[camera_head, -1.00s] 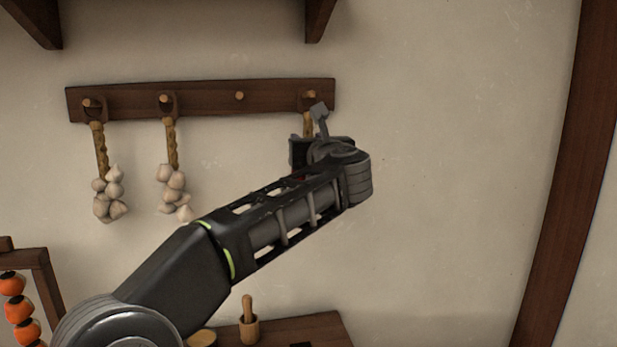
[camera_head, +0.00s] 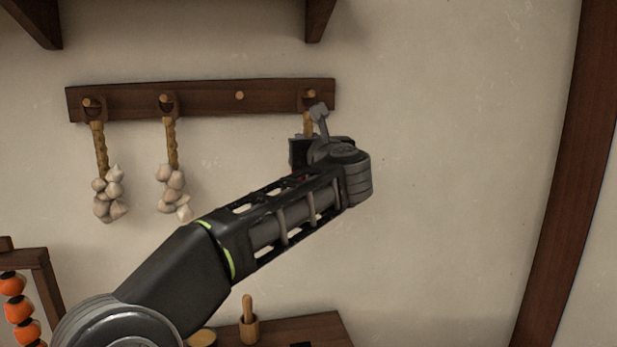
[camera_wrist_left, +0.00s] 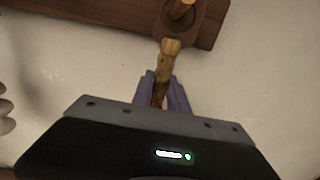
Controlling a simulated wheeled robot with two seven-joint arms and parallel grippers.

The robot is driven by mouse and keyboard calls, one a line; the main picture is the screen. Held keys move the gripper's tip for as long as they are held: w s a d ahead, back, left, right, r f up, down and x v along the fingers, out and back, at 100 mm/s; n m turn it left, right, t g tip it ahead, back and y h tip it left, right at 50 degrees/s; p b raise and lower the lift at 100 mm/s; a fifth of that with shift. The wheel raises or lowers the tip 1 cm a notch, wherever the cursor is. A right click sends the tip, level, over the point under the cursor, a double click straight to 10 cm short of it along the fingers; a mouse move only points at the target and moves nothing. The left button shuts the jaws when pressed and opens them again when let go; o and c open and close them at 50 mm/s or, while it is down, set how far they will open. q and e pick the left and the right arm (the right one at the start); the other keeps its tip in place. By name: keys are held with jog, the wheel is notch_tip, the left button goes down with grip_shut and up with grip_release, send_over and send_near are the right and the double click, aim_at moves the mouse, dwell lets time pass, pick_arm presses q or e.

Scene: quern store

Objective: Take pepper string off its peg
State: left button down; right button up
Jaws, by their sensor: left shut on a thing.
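The peg board (camera_head: 205,98) is a dark wooden rail on the wall, with several pegs. A braided string (camera_head: 307,124) hangs from the rightmost peg (camera_head: 311,95); its lower part is hidden behind my left gripper and arm. In the left wrist view the braid (camera_wrist_left: 166,62) runs down from the peg (camera_wrist_left: 182,8) and its loop is still around it. My left gripper (camera_wrist_left: 164,92) has its purple fingers closed on the braid a little below the peg. Whether peppers hang below cannot be seen. My right gripper is not in view.
Two garlic braids (camera_head: 104,190) (camera_head: 173,187) hang on the two left pegs. The third peg (camera_head: 239,96) is bare. Below are a wooden table (camera_head: 320,328) with a mortar (camera_head: 249,328), and a rack of orange fruit (camera_head: 18,308). The wall at right is clear.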

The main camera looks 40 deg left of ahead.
pick_arm(q)
jog(key=shift+r, duration=0.1)
dwell(0.7)
jog(key=shift+r, duration=0.45)
jog(key=shift+d+r, duration=0.15)
jog(key=shift+r, duration=0.05)
jog(key=b+v, duration=0.7)
jog(key=v, duration=1)
jog(key=shift+s+d, duration=0.3)
jog(key=shift+r, duration=0.3)
jog(key=shift+r+p, duration=0.35)
